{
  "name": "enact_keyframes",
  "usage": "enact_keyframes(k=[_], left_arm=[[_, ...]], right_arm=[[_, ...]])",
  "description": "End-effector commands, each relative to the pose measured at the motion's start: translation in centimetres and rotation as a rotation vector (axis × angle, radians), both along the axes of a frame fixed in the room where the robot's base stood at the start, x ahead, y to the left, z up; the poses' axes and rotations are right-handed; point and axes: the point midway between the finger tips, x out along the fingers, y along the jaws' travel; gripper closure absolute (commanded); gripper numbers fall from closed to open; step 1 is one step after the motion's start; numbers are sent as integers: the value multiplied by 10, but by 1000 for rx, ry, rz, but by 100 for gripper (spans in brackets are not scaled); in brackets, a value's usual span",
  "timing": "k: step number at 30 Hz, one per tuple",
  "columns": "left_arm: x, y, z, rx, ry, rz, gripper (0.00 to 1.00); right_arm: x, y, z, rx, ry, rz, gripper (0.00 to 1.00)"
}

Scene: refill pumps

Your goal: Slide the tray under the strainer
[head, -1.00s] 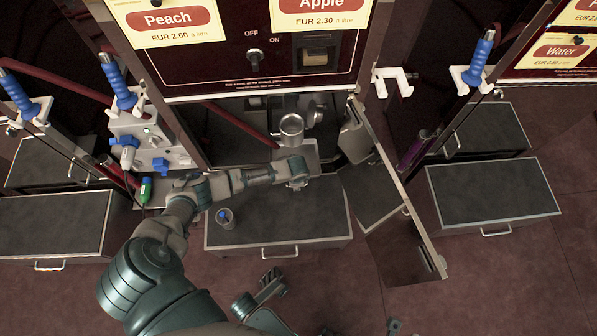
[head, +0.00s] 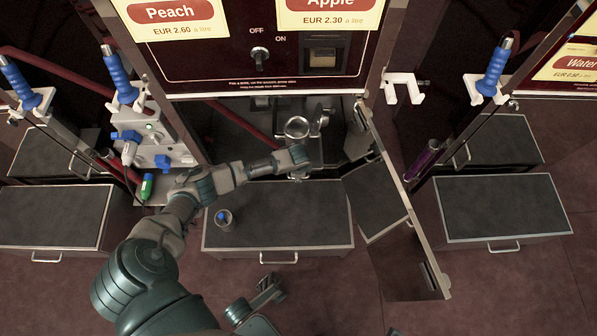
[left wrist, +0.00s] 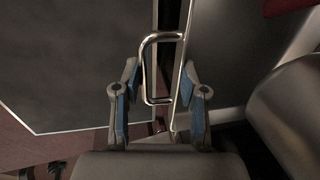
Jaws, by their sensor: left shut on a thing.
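The metal strainer (head: 298,127) is a round cup inside the open machine bay, below the Apple panel. My left gripper (head: 298,170) is just in front of and below it. In the left wrist view the gripper (left wrist: 160,115) is shut on a bent chrome handle (left wrist: 147,75) between its blue pads. The handle is joined to a narrow metal edge of the tray (left wrist: 186,70). In the head view my gripper hides most of the tray, so I cannot tell how far under the strainer it sits.
The open machine door (head: 405,200) stands to the right of my gripper. A valve block (head: 150,140) is at the left.

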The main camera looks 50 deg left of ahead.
Motion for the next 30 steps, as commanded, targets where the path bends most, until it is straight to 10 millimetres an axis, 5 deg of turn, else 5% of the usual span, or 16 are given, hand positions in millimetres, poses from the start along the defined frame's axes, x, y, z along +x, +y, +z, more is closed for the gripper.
enact_keyframes(k=[10,11,14,25,30], left_arm=[[0,0,-5,1,-1,0,100],[0,0,-6,1,-1,0,56],[0,0,-5,0,-1,0,31],[-1,-1,-3,0,0,0,29],[-3,-4,22,0,-2,-1,29]], right_arm=[[4,1,-4,0,7,0,60],[4,1,-4,0,7,0,60],[4,1,-3,0,6,0,60],[0,0,-2,0,3,0,60],[0,0,-2,0,3,0,60]])
